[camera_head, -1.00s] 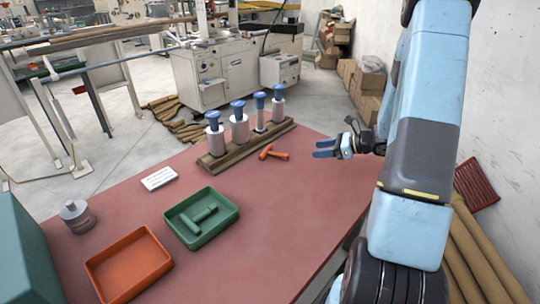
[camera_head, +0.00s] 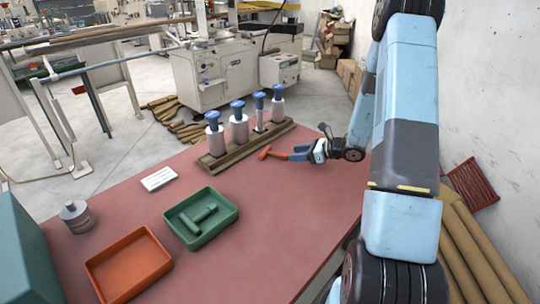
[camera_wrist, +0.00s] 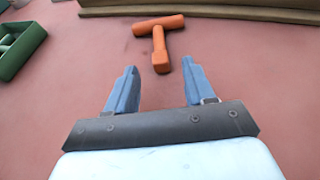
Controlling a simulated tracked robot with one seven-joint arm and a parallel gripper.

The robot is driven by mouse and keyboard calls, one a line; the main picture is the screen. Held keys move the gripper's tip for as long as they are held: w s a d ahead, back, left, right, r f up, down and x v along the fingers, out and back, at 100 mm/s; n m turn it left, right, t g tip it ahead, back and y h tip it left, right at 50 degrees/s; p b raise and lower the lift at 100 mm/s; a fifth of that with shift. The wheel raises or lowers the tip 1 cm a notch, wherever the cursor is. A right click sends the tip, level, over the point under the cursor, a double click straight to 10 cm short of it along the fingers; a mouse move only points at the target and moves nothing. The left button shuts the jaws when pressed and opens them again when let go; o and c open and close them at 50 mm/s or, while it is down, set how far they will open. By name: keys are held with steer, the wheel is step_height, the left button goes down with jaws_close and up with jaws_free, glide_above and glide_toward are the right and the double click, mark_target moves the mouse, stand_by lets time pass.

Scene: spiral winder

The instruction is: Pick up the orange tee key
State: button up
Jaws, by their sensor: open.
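The orange tee key (camera_head: 268,153) lies on the red table top, in front of the wooden rack's right half. In the wrist view the tee key (camera_wrist: 159,40) has its crossbar on the far side and its stem pointing back toward my gripper. My gripper (camera_head: 293,152) is open just right of the tee key in the head view. In the wrist view my gripper (camera_wrist: 160,80) has its two blue fingers apart. The end of the stem lies just beyond the fingertips, roughly midway between them. Nothing is between the jaws.
A wooden rack (camera_head: 247,144) with several blue-topped white cylinders stands close behind the tee key. The front right table is clear.

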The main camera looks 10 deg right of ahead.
mark_target(286, 155)
steer(key=x, duration=0.4)
steer(key=shift+a+f, duration=0.1)
steer(key=shift+a, duration=0.05)
steer(key=shift+c, duration=0.3)
jaws_close()
